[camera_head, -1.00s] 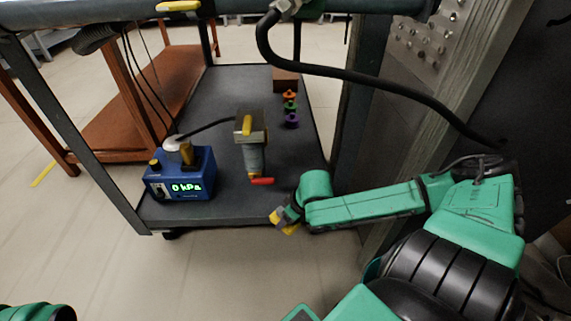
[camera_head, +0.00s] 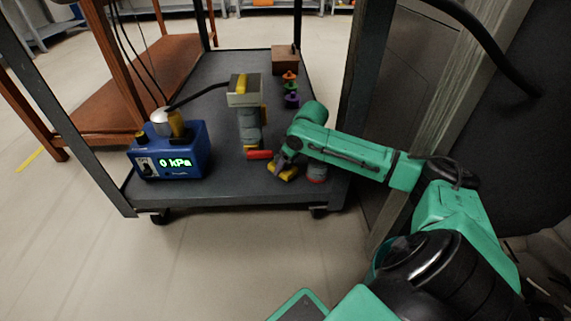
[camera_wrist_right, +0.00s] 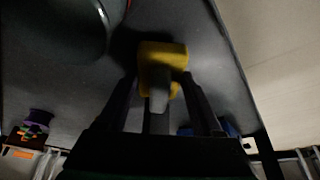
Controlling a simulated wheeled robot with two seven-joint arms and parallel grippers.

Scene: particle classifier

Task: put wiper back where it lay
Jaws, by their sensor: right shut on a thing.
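The wiper, a yellow block with a grey part (camera_head: 283,174), is at my right gripper over the near edge of the cart's lower shelf (camera_head: 215,187). In the right wrist view the yellow block (camera_wrist_right: 163,57) shows between and beyond the dark fingers. My right gripper (camera_head: 286,163) is shut on the wiper; it also shows in the right wrist view (camera_wrist_right: 163,98). The fingers are small and partly hidden by the wrist in the head view. I cannot tell whether the wiper touches the shelf. My left gripper is out of view.
A grey cylindrical device (camera_head: 249,125) with a red lever (camera_head: 260,154) stands just left of the gripper. A blue gauge box (camera_head: 170,153) reads 0 kPa further left. Small coloured knobs (camera_head: 290,90) and a brown block (camera_head: 286,60) lie behind. A cart post (camera_head: 368,90) rises to the right.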

